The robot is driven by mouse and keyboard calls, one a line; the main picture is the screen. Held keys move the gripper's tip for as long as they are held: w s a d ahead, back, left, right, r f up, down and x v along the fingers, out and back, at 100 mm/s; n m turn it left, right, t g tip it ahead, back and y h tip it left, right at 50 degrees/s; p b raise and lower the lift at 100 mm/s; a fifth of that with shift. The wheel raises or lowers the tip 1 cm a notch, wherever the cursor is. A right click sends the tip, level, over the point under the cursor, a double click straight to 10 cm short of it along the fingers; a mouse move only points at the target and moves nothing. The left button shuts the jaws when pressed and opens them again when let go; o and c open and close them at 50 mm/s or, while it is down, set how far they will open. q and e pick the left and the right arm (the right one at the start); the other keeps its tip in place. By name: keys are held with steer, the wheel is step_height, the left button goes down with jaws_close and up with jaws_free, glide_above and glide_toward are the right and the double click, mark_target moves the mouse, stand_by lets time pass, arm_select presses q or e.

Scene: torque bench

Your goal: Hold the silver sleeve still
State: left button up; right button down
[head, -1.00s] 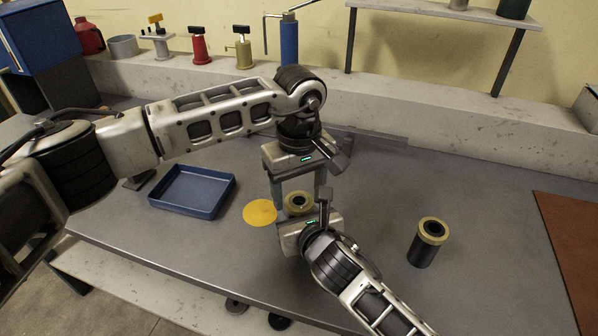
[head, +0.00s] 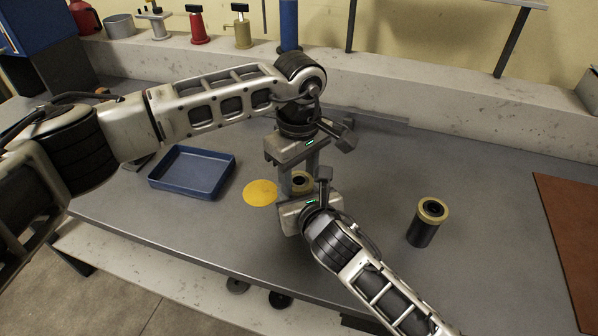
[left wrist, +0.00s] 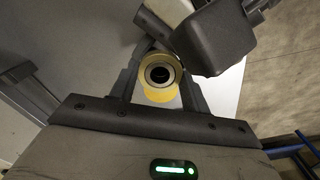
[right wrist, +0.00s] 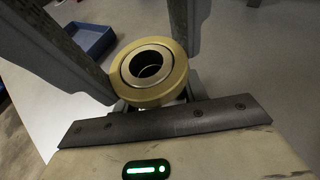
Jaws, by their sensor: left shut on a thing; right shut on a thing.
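The silver sleeve is mostly hidden between my grippers, under a brass-coloured ring (head: 301,182) with a dark round hole. The ring also shows in the left wrist view (left wrist: 160,74) and the right wrist view (right wrist: 152,70). My left gripper (head: 298,170) comes from the far side, its fingers shut on either side of the ring. My right gripper (head: 306,197) comes from the near side, its fingers passing below the ring, shut on the sleeve. The sleeve looks upright.
A dark sleeve with a brass ring (head: 428,222) stands apart to the right. A yellow disc (head: 260,193) lies just left of the grippers, and a blue tray (head: 190,193) sits further left. A brown mat (head: 570,235) lies at the right edge. The grey table between is clear.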

arm_select(q)
steer(key=o, duration=1.1)
steer(key=shift+r, duration=2.3)
arm_select(e)
steer(key=c, duration=0.7)
jaws_free()
steer(key=shift+s, duration=0.1)
